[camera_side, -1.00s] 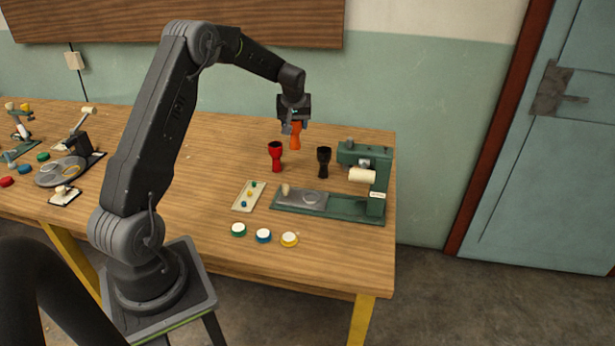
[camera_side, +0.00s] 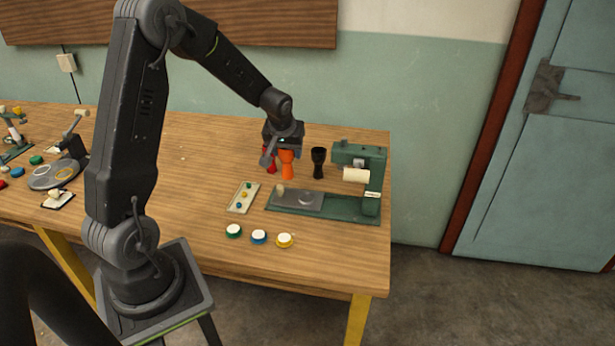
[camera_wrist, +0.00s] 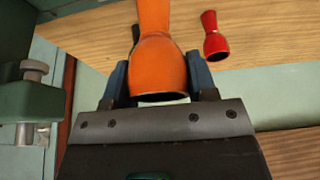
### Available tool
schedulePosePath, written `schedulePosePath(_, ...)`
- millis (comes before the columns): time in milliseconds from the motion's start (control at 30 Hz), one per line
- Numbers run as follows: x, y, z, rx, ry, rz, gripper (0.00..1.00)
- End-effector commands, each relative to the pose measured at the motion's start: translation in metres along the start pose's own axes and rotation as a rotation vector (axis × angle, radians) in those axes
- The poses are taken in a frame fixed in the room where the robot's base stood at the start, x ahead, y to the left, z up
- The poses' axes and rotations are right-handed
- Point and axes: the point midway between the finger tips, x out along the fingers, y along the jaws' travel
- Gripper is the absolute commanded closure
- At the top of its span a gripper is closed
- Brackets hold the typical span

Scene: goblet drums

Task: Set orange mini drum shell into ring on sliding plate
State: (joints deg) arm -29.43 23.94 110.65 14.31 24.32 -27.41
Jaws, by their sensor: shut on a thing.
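My gripper (camera_side: 284,146) is shut on the orange mini drum shell (camera_side: 288,168). The plate rests on the green base of the press-like fixture (camera_side: 360,154). I cannot tell how high the shell's foot is above the table.
A red shell (camera_side: 267,165) stands left of the orange one, partly hidden by my gripper. A black shell (camera_side: 318,160) stands to the right. A pale tray (camera_side: 243,197) with small coloured pieces and several coloured buttons (camera_side: 259,237) are nearer the front.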

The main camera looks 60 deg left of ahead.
Motion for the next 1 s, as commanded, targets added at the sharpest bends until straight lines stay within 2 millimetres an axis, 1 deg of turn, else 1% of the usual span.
schedulePosePath(33, 0.007, 0.013, 0.002, 0.007, -0.002, 0.002, 0.73)
schedulePosePath(100, 0.016, 0.027, 0.004, 0.006, -0.001, 0.001, 0.73)
schedulePosePath(200, 0.025, 0.042, 0.005, 0.003, 0.0, 0.001, 0.73)
schedulePosePath(300, 0.03, 0.051, 0.006, 0.0, 0.001, 0.001, 0.73)
schedulePosePath(467, 0.037, 0.054, 0.009, -0.002, -0.001, -0.001, 0.73)
schedulePosePath(700, 0.067, 0.054, 0.021, 0.0, -0.002, -0.001, 0.73)
schedulePosePath(767, 0.069, 0.054, 0.022, -0.002, 0.0, 0.0, 0.73)
schedulePosePath(1000, 0.069, 0.054, 0.022, -0.002, 0.001, 0.0, 0.73)
